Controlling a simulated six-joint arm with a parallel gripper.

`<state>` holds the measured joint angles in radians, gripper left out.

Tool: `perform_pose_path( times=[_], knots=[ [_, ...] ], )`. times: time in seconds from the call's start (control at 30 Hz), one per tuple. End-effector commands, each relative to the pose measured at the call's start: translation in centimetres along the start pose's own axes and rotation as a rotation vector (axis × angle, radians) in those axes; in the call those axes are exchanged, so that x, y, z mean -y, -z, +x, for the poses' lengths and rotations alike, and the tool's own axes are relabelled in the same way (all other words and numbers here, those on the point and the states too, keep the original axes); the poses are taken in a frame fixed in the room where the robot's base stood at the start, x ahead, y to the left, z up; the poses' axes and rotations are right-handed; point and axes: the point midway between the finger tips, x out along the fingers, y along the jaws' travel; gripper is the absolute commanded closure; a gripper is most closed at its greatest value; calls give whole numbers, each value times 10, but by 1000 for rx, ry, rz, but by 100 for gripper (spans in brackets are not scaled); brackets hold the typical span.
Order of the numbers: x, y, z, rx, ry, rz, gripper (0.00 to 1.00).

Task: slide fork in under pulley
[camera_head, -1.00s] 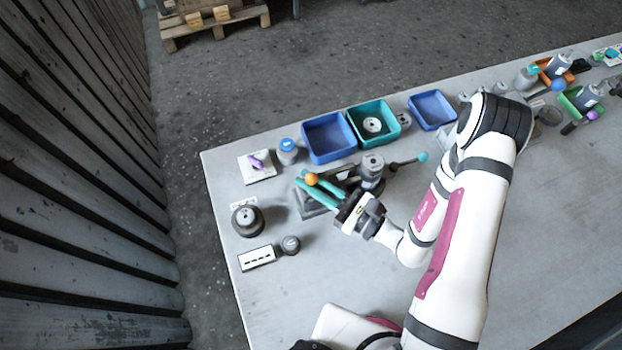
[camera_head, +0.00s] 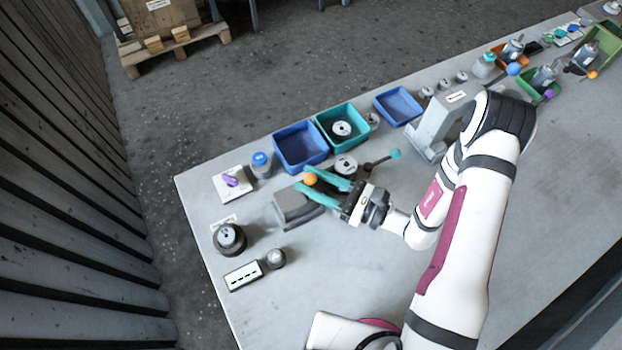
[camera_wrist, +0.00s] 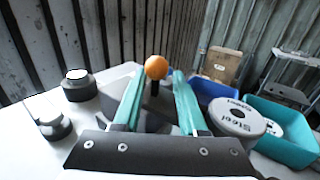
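Two long teal prongs in fork form extend from the dark end of my gripper (camera_head: 310,177). They are spread apart and nothing is clamped between them. In the wrist view the prongs (camera_wrist: 153,95) point away over a dark grey block (camera_head: 295,207). An orange ball (camera_wrist: 156,67) on a dark stem shows between them; what bears the stem is hidden.
A blue bin (camera_head: 277,145) and a teal bin (camera_head: 364,119) with another disc stand behind. A rod with a teal ball (camera_head: 395,154) lies right of the disc. A dark round part (camera_head: 229,239) and a small knob stand left.

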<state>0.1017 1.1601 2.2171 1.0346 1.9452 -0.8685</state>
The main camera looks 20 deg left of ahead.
Motion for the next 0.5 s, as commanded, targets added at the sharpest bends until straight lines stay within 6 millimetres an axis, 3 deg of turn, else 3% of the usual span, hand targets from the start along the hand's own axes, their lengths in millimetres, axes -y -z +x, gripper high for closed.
perform_pose_path(
  times=[0.37, 0.5],
  knots=[
    [-1, 0, -2, -1, -3, 1, 59],
    [0, 0, -20, 0, 2, 1, 59]
  ],
)
